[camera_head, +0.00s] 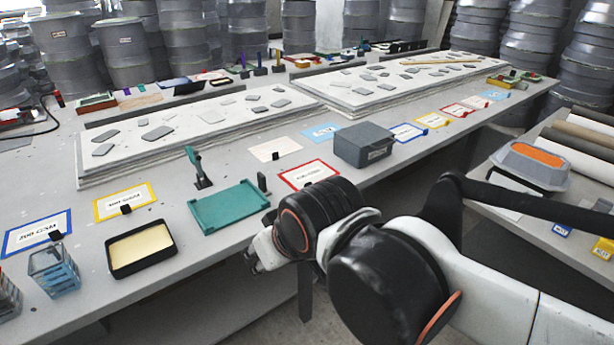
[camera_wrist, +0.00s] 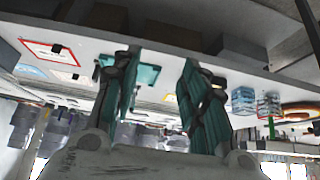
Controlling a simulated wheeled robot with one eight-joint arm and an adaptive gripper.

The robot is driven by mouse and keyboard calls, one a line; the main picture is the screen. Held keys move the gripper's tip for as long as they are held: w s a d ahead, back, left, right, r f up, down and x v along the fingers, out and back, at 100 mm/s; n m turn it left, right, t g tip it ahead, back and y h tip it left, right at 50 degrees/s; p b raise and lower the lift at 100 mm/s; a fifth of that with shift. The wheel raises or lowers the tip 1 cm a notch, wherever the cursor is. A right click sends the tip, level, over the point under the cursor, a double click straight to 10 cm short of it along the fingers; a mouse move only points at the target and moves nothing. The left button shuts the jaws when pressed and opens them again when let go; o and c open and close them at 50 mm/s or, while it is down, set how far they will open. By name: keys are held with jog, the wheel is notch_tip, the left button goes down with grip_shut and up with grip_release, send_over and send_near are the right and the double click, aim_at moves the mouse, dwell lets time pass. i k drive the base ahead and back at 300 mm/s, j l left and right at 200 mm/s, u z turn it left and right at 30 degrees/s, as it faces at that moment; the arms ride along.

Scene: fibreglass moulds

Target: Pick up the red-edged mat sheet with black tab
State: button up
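A white sheet with a red edge (camera_head: 309,174) lies flat on the long grey table, between the teal tray and the grey box. A second, smaller red-edged sheet (camera_head: 458,110) lies farther right along the table. In the tilted wrist view a red-edged sheet (camera_wrist: 40,50) with a small black tab shows at upper left. My gripper (camera_head: 254,262) is at the table's front edge, below the teal tray, and partly hidden by my wrist. The wrist view shows its two fingers (camera_wrist: 160,60) spread apart with nothing between them.
The teal tray (camera_head: 228,207) and grey box (camera_head: 363,145) flank the nearer red-edged sheet. Yellow-edged (camera_head: 124,200) and blue-edged (camera_head: 38,232) sheets, a black tray (camera_head: 141,248) and a clear container (camera_head: 54,272) stand left. White boards with grey pieces (camera_head: 200,130) lie behind.

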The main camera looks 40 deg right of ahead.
aim_at(301, 178)
jog(key=i+l+z, duration=0.6)
jog(key=i+l, duration=0.05)
jog(key=i, duration=0.1)
